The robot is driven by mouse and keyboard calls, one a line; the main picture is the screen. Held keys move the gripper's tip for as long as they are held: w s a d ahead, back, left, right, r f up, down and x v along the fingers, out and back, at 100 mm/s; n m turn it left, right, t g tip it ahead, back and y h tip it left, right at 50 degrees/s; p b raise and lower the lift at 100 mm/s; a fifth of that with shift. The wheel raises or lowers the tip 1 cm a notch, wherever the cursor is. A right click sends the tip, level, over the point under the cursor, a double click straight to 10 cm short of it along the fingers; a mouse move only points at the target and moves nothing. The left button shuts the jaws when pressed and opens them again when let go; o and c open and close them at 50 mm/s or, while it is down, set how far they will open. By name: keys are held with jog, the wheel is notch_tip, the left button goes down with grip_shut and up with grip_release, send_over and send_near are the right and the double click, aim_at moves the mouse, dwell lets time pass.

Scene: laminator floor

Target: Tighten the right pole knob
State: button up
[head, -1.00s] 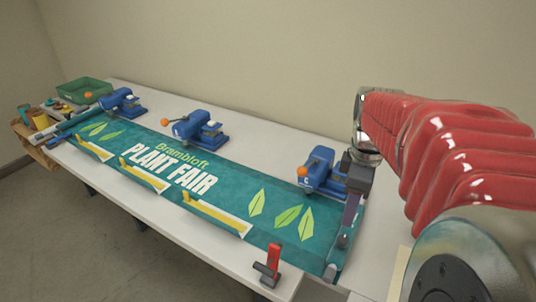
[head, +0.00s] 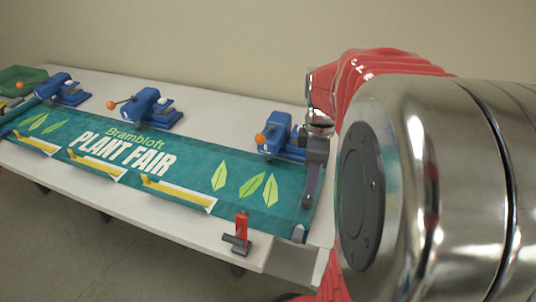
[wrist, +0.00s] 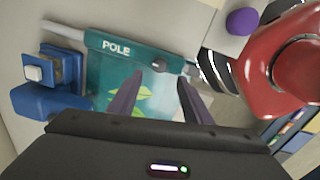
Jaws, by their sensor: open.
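The teal banner (head: 130,150) reading "Brambloft PLANT FAIR" lies along the table. Its right end is a sleeve marked "POLE" (wrist: 118,47) in the wrist view. A small grey end piece, seemingly the right pole knob (head: 299,234), sits at the front right corner; a grey end piece also shows in the wrist view (wrist: 187,71). My gripper (head: 308,203) hangs over the banner's right edge, behind that corner. In the wrist view my gripper (wrist: 160,78) has its two dark fingers apart with nothing between them. I cannot tell how high the fingertips are.
Three blue presses with orange knobs, the nearest (head: 283,137) close behind my gripper, line the back edge. A red-handled clamp (head: 241,230) grips the front edge. A purple ball-shaped thing (wrist: 242,20) shows near my red arm. A green tray (head: 22,78) is far left.

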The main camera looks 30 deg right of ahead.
aim_at(308, 199)
notch_tip(308, 199, down, 9)
jog(key=shift+w+d+f, duration=0.1)
dwell(0.3)
jog(key=shift+c, duration=0.3)
jog(key=c, duration=1)
